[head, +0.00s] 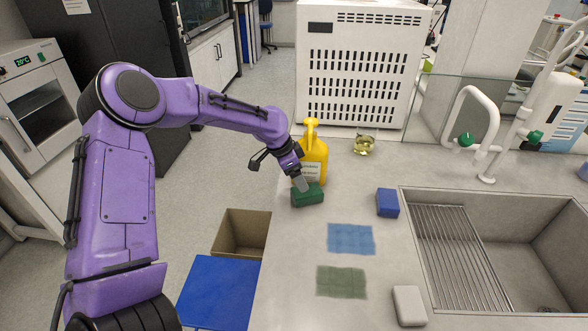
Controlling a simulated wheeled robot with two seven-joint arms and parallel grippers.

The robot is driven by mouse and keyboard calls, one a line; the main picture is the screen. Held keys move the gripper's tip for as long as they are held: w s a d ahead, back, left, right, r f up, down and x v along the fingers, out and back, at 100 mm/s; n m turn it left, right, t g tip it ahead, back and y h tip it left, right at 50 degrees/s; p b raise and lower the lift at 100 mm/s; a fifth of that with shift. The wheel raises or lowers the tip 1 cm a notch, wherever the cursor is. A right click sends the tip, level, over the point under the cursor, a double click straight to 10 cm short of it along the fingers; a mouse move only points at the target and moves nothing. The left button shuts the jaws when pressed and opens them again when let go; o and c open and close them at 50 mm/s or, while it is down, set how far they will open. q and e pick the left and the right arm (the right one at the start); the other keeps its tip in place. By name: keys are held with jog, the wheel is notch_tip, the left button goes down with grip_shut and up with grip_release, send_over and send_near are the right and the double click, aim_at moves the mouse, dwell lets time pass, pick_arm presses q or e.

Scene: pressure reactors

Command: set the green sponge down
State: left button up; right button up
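The green sponge (311,197) is near the left edge of the counter, in front of a yellow bottle (315,155). My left gripper (301,184) points down at it, with a grey finger against the sponge; it appears shut on it, the other finger being hidden. I cannot tell whether the sponge touches the counter or is held just above it. A flat green cloth (341,282) and a flat blue cloth (351,239) lie bare on the counter nearer to me. My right gripper is not in view.
A blue sponge (388,203) and a whitish block (409,306) stand left of the sink (409,222). A small glass flask (364,145) is at the back. A cardboard box (232,229) stands on the floor beside the counter. The counter around the cloths is clear.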

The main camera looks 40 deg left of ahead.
pick_arm(q)
jog(key=v, duration=0.3)
jog(key=shift+a+r, duration=0.1)
jog(key=shift+r, duration=0.25)
